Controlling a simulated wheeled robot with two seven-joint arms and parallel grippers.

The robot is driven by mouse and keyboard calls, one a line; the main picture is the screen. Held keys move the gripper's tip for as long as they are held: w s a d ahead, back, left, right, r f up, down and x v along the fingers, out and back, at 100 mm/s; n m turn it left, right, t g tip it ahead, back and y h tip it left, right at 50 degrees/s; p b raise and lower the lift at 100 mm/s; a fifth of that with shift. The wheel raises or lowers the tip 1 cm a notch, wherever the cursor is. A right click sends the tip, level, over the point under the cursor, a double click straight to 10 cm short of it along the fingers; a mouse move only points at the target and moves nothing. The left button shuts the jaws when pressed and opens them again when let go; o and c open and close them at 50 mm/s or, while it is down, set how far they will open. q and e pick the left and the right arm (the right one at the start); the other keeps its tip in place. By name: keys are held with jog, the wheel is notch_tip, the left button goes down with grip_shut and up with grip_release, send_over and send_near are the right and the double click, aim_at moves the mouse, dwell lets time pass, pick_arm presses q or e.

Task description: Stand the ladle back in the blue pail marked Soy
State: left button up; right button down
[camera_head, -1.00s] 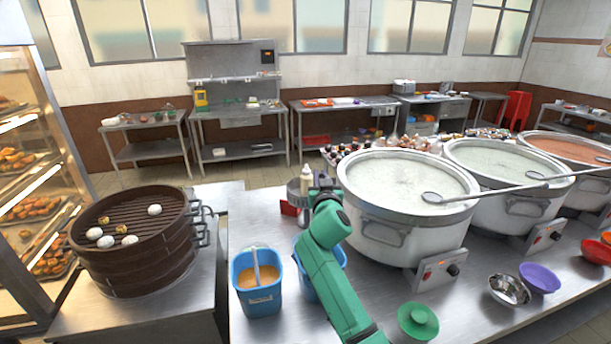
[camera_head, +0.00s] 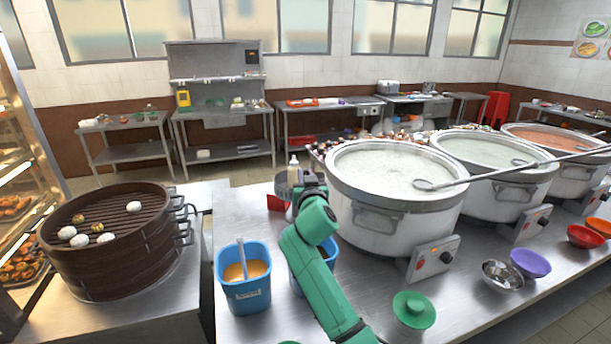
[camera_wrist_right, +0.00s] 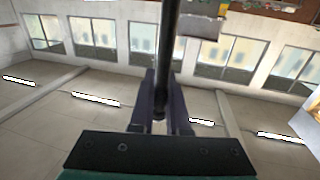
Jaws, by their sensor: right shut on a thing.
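My right gripper (camera_head: 309,184) is at the far end of the green arm, beyond the pails and left of the nearest stockpot. A blue pail (camera_head: 245,296) stands at the front left of the counter, holding orange-brown contents and a pale upright handle. Its label is too small to read. A second blue pail (camera_head: 297,283) is mostly hidden behind my arm. My left gripper is not in view.
Three large stockpots, the nearest (camera_head: 380,225), line the counter; long-handled ladles (camera_head: 440,184) lie across them. A brown steamer (camera_head: 110,255) stands left.

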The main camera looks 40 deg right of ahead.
notch_tip(320, 180, down, 16)
jog(key=b, duration=1.3)
jog(key=shift+b, duration=0.4)
jog(key=shift+r, duration=0.1)
jog(key=c, duration=0.8)
grip_release()
jog(key=shift+s, duration=0.1)
